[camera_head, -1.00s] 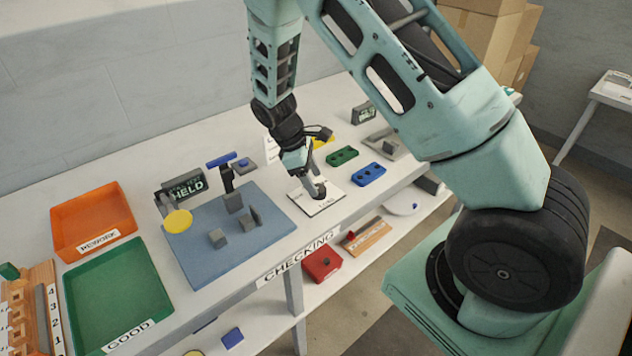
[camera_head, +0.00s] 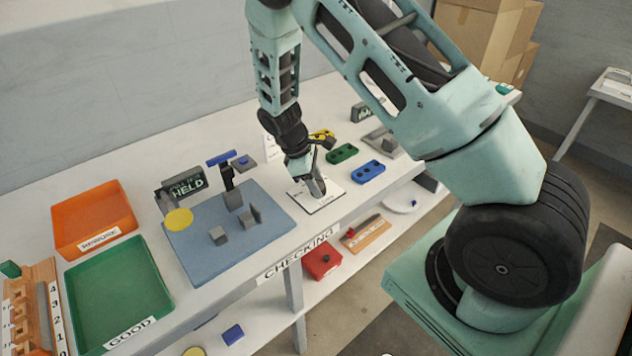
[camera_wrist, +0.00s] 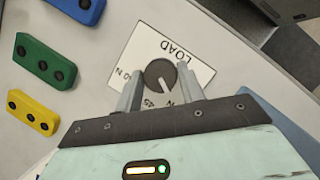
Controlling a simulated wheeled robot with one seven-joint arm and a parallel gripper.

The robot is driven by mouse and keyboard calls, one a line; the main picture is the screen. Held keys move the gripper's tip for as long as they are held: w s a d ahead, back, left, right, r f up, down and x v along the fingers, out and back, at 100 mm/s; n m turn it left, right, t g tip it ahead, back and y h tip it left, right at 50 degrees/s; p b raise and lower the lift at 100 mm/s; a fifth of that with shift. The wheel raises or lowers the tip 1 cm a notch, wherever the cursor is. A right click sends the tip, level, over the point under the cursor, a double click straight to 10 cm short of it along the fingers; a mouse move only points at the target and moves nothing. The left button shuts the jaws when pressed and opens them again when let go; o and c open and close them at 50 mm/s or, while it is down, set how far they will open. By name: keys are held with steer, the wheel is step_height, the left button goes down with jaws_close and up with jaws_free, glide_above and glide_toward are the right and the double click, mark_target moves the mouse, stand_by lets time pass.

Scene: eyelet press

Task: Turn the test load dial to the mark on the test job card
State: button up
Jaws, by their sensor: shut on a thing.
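The test load dial is a dark round knob (camera_wrist: 160,75) with a white pointer line. It stands on a white plate (camera_wrist: 190,55) lettered LOAD, upside down in the wrist view. Its pointer faces the near side of the plate, close to a partly covered "45" mark. Another mark ending in "0 N" is to its left, cut by a finger. My gripper (camera_wrist: 160,88) is shut on the knob, one finger on each side. In the head view my gripper (camera_head: 318,190) is low over the plate (camera_head: 325,203) and hides the knob. A white card (camera_head: 268,146) stands behind, its text unreadable.
Yellow, green (camera_head: 342,153) and blue (camera_head: 368,171) blocks with dark holes lie close by at the back right. A blue mat (camera_head: 205,262) with a HELD sign and grey fixtures is to the left. Orange and green trays (camera_head: 150,262) are farther left.

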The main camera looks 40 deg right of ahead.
steer(key=shift+m, duration=0.3)
steer(key=m+y, duration=0.1)
steer(key=m, duration=0.1)
steer(key=m+g+y, duration=0.1)
steer(key=m, duration=0.2)
steer(key=shift+w+d+m, duration=0.1)
steer(key=shift+w+m, duration=0.05)
steer(key=shift+m, duration=0.15)
steer(key=m+y, duration=0.2)
steer(key=m, duration=0.3)
steer(key=shift+d, duration=0.15)
steer(key=shift+r+m, duration=0.1)
steer(key=shift+m, duration=0.2)
steer(key=o, duration=1)
steer(key=shift+c, duration=0.2)
steer(key=b+v, duration=0.2)
steer(key=v, duration=1.5)
steer(key=shift+w+d, duration=0.15)
steer(key=shift+w, duration=0.2)
